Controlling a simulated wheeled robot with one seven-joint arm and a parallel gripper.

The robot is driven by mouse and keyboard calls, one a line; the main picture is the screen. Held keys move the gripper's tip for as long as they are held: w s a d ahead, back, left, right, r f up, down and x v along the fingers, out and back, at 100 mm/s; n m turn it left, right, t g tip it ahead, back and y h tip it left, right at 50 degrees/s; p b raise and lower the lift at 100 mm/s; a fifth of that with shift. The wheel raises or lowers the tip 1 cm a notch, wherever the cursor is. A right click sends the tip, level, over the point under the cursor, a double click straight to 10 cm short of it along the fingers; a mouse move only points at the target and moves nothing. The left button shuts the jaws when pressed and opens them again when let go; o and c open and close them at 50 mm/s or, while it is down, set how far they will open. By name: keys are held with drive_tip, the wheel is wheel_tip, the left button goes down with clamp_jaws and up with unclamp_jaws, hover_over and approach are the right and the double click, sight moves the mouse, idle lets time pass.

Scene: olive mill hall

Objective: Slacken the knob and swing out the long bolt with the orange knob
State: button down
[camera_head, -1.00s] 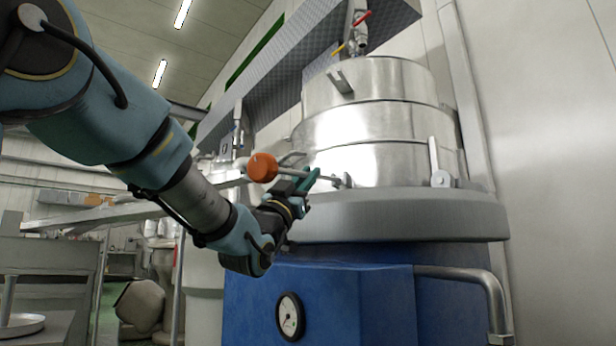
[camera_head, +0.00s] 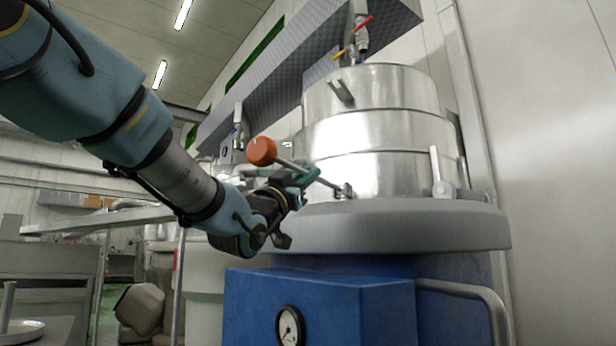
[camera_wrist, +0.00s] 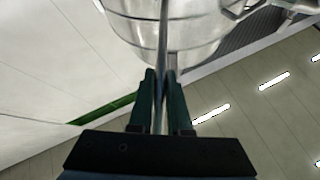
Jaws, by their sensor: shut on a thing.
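The orange knob (camera_head: 262,151) sits at the outer end of the long bolt (camera_head: 326,182), which slants from the knob at upper left down to a small bracket (camera_head: 345,191) at the rim of the steel vessel (camera_head: 362,172). My gripper (camera_head: 306,178) is shut on the bolt shaft, between the knob and the bracket. In the wrist view the bolt (camera_wrist: 162,45) runs between my two green fingers (camera_wrist: 161,85). The knob does not show in the wrist view.
A grey round ledge (camera_head: 400,225) lies below the vessel, above a blue housing (camera_head: 330,300) with a dial gauge (camera_head: 290,328). A bent pipe (camera_head: 470,293) is at right. An upright lever (camera_head: 436,165) stands on the vessel's right. A metal table (camera_head: 90,220) is at left.

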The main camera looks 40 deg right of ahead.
drive_tip(key=shift+r, duration=0.35)
drive_tip(key=c, duration=0.9)
unclamp_jaws()
drive_tip(key=shift+o, duration=0.2)
drive_tip(key=shift+f, duration=0.15)
drive_tip(key=v, duration=1)
drive_tip(key=shift+s+a+b, duration=0.2)
drive_tip(key=shift+a+b, duration=0.2)
drive_tip(key=shift+b, duration=0.05)
drive_tip(key=shift+f, duration=0.1)
